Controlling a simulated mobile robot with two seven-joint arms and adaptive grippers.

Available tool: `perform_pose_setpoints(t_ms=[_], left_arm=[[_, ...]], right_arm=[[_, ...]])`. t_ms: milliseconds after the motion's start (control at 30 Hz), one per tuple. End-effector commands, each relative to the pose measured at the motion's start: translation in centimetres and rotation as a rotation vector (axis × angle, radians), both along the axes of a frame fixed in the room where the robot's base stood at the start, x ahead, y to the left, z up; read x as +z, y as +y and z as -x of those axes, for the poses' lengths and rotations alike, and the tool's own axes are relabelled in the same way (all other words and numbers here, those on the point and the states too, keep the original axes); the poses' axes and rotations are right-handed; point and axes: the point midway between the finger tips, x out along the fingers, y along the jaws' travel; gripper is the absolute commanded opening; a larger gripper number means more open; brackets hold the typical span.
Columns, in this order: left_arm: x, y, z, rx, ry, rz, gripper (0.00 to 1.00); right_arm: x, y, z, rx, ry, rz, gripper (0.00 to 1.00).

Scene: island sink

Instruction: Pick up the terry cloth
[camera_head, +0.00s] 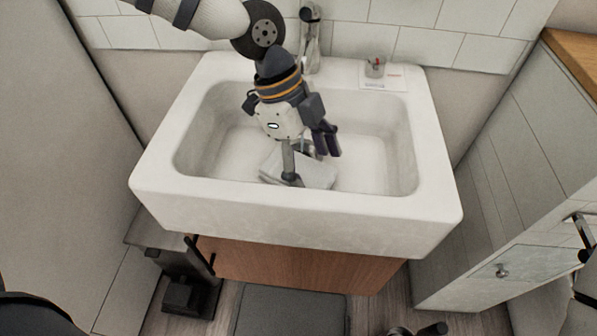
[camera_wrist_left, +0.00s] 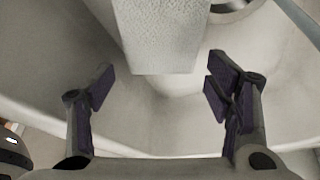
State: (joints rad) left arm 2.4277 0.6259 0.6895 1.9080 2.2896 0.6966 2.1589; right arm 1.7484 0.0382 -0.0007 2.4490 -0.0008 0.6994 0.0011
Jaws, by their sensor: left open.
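The terry cloth (camera_head: 318,173) is a pale, folded bundle on the floor of the white sink (camera_head: 375,165). In the left wrist view the cloth (camera_wrist_left: 160,35) is a rough white block reaching down between the finger lines. My left gripper (camera_head: 308,158) points down into the basin, over the cloth, and partly hides it. In the wrist view its fingers (camera_wrist_left: 160,86) are wide apart, either side of the cloth's near end, with nothing gripped between them. Whether the tips are level with the cloth is unclear. My right gripper is not clearly visible.
The faucet (camera_head: 311,35) stands behind the left gripper at the sink's back edge. A small glass (camera_head: 375,67) sits on the back right ledge. The basin walls surround the gripper; the right side of the basin is clear. A drawer cabinet (camera_head: 505,190) stands at right.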

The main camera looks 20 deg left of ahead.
Motion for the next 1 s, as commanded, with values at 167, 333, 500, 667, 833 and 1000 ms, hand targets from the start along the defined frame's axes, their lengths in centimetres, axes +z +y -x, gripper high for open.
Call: perform_pose_setpoints(t_ms=[167,333,500,667,833,1000], left_arm=[[-3.1,-0.9,0.2,-0.002,0.007,-0.002,0.72],[-3.2,-1.0,0.2,-0.001,0.002,-0.001,0.72],[-3.2,-1.0,0.2,-0.002,0.001,-0.001,0.52],[-3.2,-1.0,0.2,-0.002,0.001,-0.001,0.35],[-3.1,-1.0,0.2,-0.002,0.001,-0.001,0.3],[-0.6,-1.0,0.0,0.0,-0.007,0.001,0.3]], right_arm=[[-0.7,0.0,0.6,0.0,0.021,0.0,0.82],[-0.6,0.0,0.6,0.001,0.02,0.0,0.82],[-0.6,0.0,0.6,0.001,0.019,0.0,0.82],[-0.6,0.0,0.6,0.001,0.019,0.0,0.82],[-0.6,0.0,0.6,0.001,0.019,0.0,0.82],[0.0,0.0,0.0,0.001,0.001,0.0,0.82]])
